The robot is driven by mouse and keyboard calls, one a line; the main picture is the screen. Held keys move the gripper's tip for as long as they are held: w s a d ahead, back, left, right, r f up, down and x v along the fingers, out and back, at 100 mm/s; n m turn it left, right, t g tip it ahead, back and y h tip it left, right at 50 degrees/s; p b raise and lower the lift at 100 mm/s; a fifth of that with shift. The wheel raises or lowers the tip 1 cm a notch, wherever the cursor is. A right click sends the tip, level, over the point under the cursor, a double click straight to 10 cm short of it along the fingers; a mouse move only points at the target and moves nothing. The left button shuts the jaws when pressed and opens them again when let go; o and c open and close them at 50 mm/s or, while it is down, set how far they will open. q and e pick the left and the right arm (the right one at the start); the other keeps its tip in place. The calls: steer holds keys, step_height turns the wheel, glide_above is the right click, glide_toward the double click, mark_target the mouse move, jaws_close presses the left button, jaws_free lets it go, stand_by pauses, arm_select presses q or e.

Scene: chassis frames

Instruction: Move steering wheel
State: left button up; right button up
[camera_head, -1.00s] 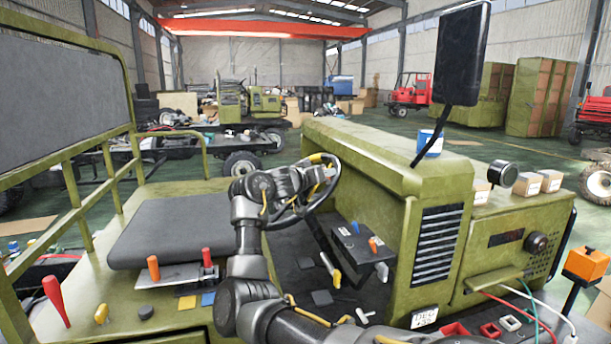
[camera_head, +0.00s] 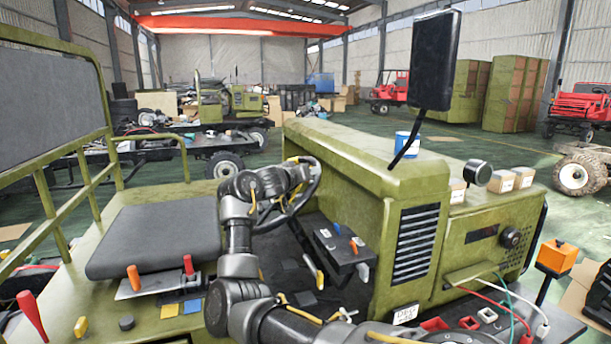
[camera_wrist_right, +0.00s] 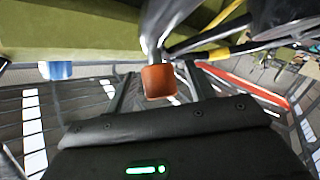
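The steering wheel (camera_head: 313,186) is a dark ring on the driver's side of the green vehicle, left of the hood.
A lever box (camera_head: 338,246) stands right of the wheel, beside the hood (camera_head: 350,155). The seat (camera_head: 155,240) is to the left. A mirror (camera_head: 434,60) on a stalk rises above the hood near a blue cup (camera_head: 408,144). An orange box on a post (camera_head: 556,257) is at right.

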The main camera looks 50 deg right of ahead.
steer(key=shift+a, duration=0.1)
steer(key=shift+a+b, duration=0.3)
steer(key=s+a+r+b, duration=0.1)
steer(key=a+b, duration=0.3)
steer(key=a, duration=0.6)
steer(key=shift+r, duration=0.4)
